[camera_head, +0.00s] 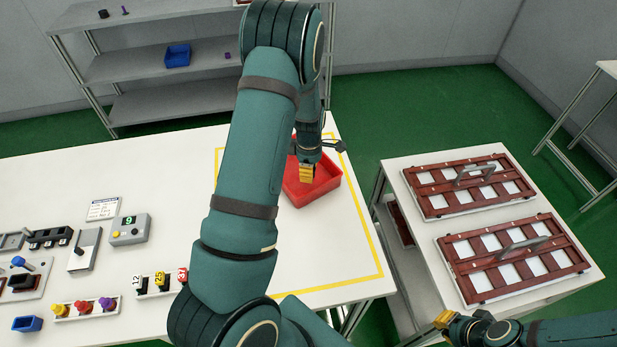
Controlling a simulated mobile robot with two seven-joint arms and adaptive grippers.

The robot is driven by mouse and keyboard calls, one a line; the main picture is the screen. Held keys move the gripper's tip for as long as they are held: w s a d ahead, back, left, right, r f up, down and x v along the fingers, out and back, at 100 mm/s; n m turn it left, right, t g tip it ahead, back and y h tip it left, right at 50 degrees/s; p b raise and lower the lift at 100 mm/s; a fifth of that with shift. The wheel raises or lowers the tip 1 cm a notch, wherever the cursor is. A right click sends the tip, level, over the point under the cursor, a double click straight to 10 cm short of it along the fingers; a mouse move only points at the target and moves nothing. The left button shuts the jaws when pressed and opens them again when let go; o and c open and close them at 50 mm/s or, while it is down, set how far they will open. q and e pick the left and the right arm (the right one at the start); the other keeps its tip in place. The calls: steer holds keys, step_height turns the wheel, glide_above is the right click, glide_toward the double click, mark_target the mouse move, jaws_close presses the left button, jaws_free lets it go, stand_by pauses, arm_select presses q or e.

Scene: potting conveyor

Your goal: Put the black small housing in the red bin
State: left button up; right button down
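The red bin (328,185) sits on the white table inside a yellow outline. My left gripper (306,172) points down over its left part, with yellow fingertips at the rim or inside; the arm hides much of it, and whether it holds anything is unclear. A small black box-like piece (22,282) lies on a grey plate at the far left; it may be the black small housing. My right gripper (445,319) is low at the right, by the front of the side table, far from the bin; its opening is unclear.
A blue box (27,324), a tray of colored knobs (86,308), numbered blocks (160,282) and a grey device with a green display (129,230) stand at left. Two brown frames (470,185) (512,257) lie on the side table (420,232). A shelf (150,105) stands behind.

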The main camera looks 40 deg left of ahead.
arm_select(q)
step_height(320, 180, down, 3)
steer(key=shift+f, duration=0.4)
steer(key=o, duration=0.8)
steer(key=shift+f, duration=0.1)
